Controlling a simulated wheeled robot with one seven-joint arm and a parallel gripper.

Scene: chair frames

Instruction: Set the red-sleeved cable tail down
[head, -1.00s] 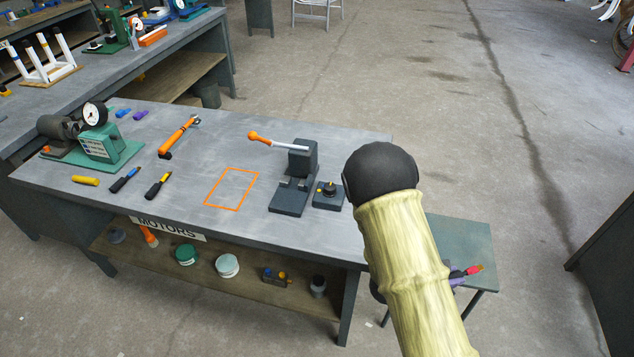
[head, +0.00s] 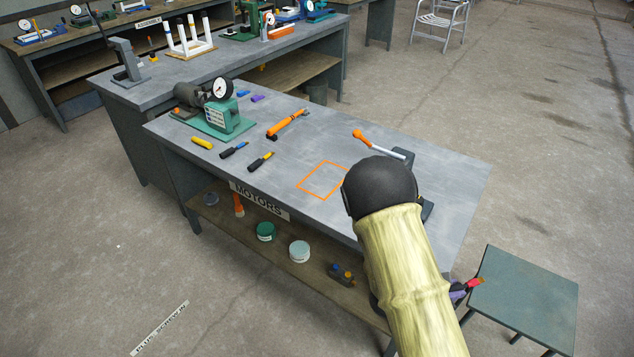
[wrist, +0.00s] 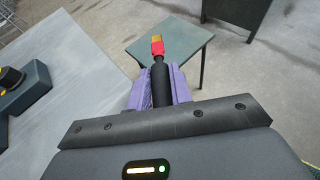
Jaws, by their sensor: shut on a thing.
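In the wrist view my gripper (wrist: 158,88) is shut on the red-sleeved cable tail (wrist: 158,50). The tail has a black body between the purple fingers and a red sleeve with a yellowish end pointing away from me. In the head view the red tip (head: 475,283) and part of my gripper (head: 458,291) show beside my arm, which hides the rest. The tail is held in the air near the right front corner of the motors bench (head: 455,200). In the wrist view the small green table (wrist: 190,50) lies beyond and below the tip.
The small green table (head: 530,295) has a bare top. An orange outlined square (head: 325,180) on the bench is empty. An orange-handled press (head: 380,142) stands partly behind my arm. Screwdrivers (head: 262,161) and a gauge unit (head: 215,110) are at the bench's left.

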